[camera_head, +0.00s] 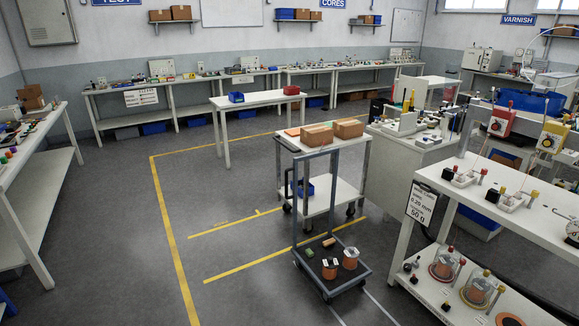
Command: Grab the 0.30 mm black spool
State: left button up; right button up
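No spool can be made out as the 0.30 mm black one; labels on the spools are too small to read. Two copper-coloured spools, a left one (330,269) and a right one (350,258), stand on the low deck of a dark trolley (340,283). A hanging sign (421,203) on that bench seems to read 0.20 mm and 50 g. Neither of my grippers is in view.
The right bench (545,221) carries red and yellow winding devices. A white cart (345,191) with cardboard boxes (317,136) stands behind the trolley. A left bench (30,140) and back benches line the walls. The grey floor (110,260) left of the trolley is clear, with yellow lines.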

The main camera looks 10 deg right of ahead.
aim_at(331, 263)
jog(key=i+u, duration=0.15)
jog(key=i, duration=0.65)
jog(key=i+l+u, duration=0.15)
jog(key=i, duration=0.65)
jog(key=i+z, duration=0.3)
jog(key=i, duration=0.15)
jog(key=i+j+z, duration=0.1)
jog(key=i+z, duration=0.25)
jog(key=i+j+z, duration=0.3)
jog(key=i, duration=0.15)
jog(key=i+z, duration=0.65)
jog(key=i+j+z, duration=0.15)
jog(key=z, duration=0.2)
